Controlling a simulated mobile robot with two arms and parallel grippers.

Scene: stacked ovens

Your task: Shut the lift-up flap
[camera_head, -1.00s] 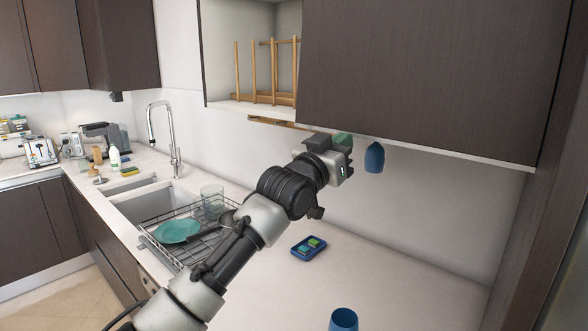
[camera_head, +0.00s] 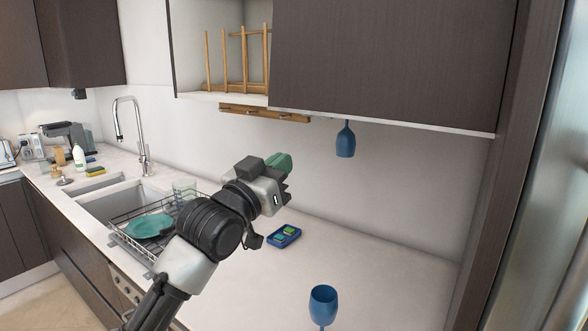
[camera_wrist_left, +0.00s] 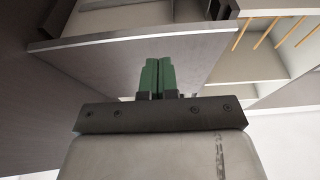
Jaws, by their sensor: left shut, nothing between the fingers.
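An upper cabinet has an open section (camera_head: 190,40) with a wooden rack (camera_head: 245,85) inside, in the head view. A large dark front panel (camera_head: 390,60) with a pale lower edge is beside it on the right. I cannot tell for certain which panel is the lift-up flap. My left gripper (camera_head: 281,161), with green fingers, is below the cabinet, apart from it and empty. In the left wrist view its fingers (camera_wrist_left: 158,76) are together, with a grey panel (camera_wrist_left: 195,65) and open compartments behind them. My right gripper is not in view.
A blue glass (camera_head: 345,140) hangs under the cabinet and a blue goblet (camera_head: 323,303) stands on the counter. A blue tray (camera_head: 284,236) lies behind my left arm. A dish rack (camera_head: 125,232) with a teal plate (camera_head: 149,226) is by the sink. The right counter is mostly clear.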

